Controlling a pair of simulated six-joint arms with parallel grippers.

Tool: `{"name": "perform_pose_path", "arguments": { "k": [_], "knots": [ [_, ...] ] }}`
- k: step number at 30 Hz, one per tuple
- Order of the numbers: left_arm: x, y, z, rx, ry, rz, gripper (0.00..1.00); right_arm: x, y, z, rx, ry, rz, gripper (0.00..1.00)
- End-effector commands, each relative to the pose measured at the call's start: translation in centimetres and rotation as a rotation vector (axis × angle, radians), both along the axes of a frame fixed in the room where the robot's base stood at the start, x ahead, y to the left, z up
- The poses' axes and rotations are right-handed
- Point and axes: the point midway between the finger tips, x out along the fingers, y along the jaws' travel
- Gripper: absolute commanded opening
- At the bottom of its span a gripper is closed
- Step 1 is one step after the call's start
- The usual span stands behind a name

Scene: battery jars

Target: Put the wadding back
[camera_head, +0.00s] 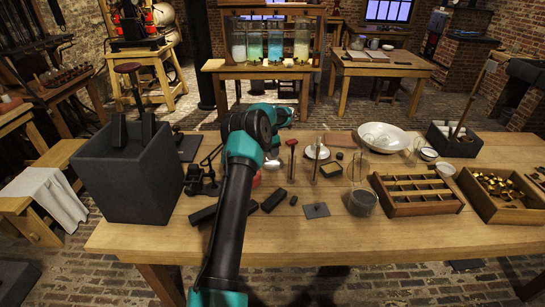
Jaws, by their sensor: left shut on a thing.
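My left arm rises from the bottom and bends over the table. I cannot pick out the wadding for certain. A reddish thing (257,179) shows partly from behind the arm. A glass jar (362,199) with grey contents stands right of centre. A wooden divided tray (415,207) stands right of it. My right gripper is not in view.
A tall dark box (128,185) stands on the table's left. Dark blocks (273,200) and a small plate (316,210) lie near the middle. A white bowl (383,137), a dark caddy (455,142) and a box of brass parts (502,208) are at the right. The front edge is mostly clear.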

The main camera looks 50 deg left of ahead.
Motion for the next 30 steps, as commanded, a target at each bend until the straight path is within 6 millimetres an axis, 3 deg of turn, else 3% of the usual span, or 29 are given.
{"name": "perform_pose_path", "arguments": {
  "k": [7, 20, 21, 30],
  "knots": [
    [0.0, 0.0, -3.5, -0.001, 0.001, 0.0, 0.21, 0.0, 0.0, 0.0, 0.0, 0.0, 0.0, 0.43],
    [0.0, 0.0, -4.0, 0.0, 0.0, 0.0, 0.21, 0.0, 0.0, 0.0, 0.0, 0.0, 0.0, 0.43],
    [0.0, 0.0, -4.0, 0.0, 0.0, 0.0, 0.45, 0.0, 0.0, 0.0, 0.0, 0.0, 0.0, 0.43],
    [0.0, 0.0, -4.0, 0.0, 0.0, 0.0, 0.69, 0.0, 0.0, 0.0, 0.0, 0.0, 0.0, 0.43]
  ]
}}
